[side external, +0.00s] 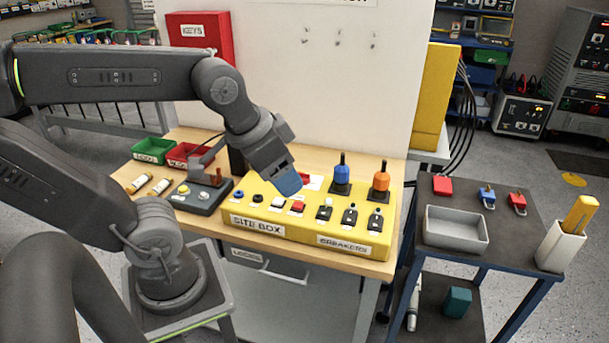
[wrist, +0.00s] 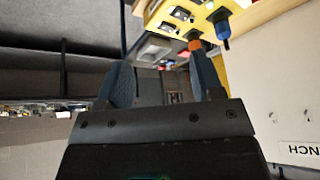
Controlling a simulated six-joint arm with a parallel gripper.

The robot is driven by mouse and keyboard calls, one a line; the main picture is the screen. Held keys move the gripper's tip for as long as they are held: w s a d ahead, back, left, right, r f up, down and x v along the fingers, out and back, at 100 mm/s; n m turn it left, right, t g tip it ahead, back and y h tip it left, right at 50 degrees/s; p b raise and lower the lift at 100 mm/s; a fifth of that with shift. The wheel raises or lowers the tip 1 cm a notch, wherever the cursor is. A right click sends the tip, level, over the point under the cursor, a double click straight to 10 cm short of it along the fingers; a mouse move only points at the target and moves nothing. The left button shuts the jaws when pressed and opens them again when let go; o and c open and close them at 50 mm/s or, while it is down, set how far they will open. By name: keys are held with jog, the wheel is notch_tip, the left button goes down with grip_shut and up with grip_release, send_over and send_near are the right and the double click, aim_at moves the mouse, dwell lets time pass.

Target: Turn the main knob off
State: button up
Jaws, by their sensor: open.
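The yellow site box (side external: 270,228) stands on the wooden bench. A red part on a white plate (side external: 313,183) shows at its back, just right of my gripper and partly hidden by it; it may be the main knob, but no label on it can be read. My gripper (side external: 289,186) is above the box's back middle, with blue fingers pointing down. In the wrist view my gripper (wrist: 162,82) has its two fingers apart with nothing between them. The box (wrist: 238,58) also shows at the top right there.
A blue handle (side external: 341,172) and an orange handle (side external: 380,180) stand upright at the box's right back. Small buttons and black-and-white breaker switches (side external: 349,215) line its top. A dark panel with a lever (side external: 205,192) is left of the box. A white board (side external: 310,90) rises behind.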

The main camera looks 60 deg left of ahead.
jog(key=w+a+m+g, duration=0.3)
jog(key=w+a+m, duration=0.1)
jog(key=w+a, duration=0.55)
jog(key=m+g, duration=0.2)
jog(key=m, duration=0.3)
send_over(303, 177)
notch_tip(303, 177, down, 5)
jog(key=f, duration=1.3)
jog(key=shift+w+d+f, duration=0.1)
jog(key=shift+w+f, duration=0.3)
jog(key=c, duration=0.9)
jog(key=shift+o, duration=0.2)
jog(key=shift+n, duration=0.3)
